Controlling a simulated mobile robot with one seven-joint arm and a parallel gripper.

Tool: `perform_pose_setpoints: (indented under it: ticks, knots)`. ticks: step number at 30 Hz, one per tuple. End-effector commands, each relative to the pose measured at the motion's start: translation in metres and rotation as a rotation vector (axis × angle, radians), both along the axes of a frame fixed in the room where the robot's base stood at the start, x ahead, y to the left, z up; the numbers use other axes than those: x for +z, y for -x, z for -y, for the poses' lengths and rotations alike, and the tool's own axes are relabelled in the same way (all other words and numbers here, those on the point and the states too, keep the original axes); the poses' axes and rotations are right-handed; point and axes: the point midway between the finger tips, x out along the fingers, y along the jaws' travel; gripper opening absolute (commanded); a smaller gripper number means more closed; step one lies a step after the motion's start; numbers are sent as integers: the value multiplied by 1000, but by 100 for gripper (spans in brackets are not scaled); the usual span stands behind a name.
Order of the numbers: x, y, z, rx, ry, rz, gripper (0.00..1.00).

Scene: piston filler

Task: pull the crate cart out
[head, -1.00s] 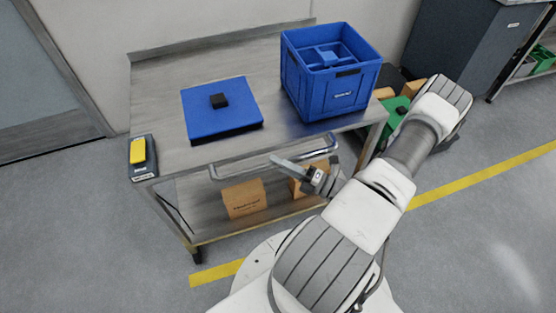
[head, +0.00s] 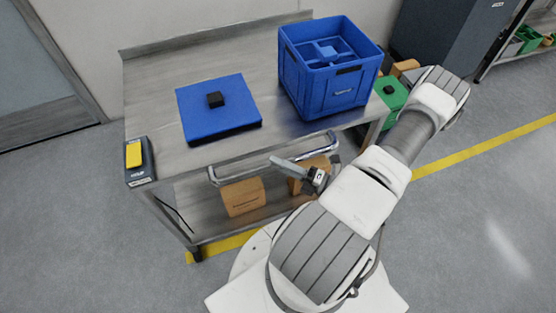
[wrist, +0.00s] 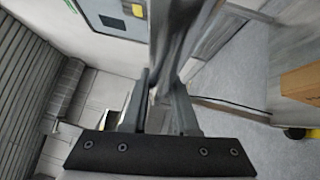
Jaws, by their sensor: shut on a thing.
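The crate cart (head: 160,95) is a steel table on legs with a lower shelf. A blue crate (head: 318,98) with inner dividers stands at its right end. The cart's bar handle (head: 238,171) runs along the near edge. My gripper (head: 290,167) is at the handle, right of its middle. In the wrist view, the bar (wrist: 170,45) runs down between the fingers of my gripper (wrist: 158,105), which is shut on it. The exact contact is partly hidden by the fingers.
A blue lid (head: 240,110) with a black block lies on the cart; a yellow-and-grey device (head: 136,153) sits at its left corner. Cardboard boxes (head: 243,196) stand on the lower shelf. A green bin (head: 391,88) is behind right. Floor (head: 70,240) at left is clear.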

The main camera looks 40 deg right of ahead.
Motion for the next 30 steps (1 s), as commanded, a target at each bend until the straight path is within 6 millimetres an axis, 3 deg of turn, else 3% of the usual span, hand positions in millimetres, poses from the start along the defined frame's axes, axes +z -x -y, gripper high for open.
perform_pose_setpoints:
  ticks: [15, 16, 20, 30]
  knots:
    - [0, 2, 0, -1, 0, -1, 0]
    - [0, 2, 0, -1, 0, -1, 31]
    - [0, 2, 0, -1, 0, 0, 54]
    - [0, 3, 1, -1, 1, 1, 57]
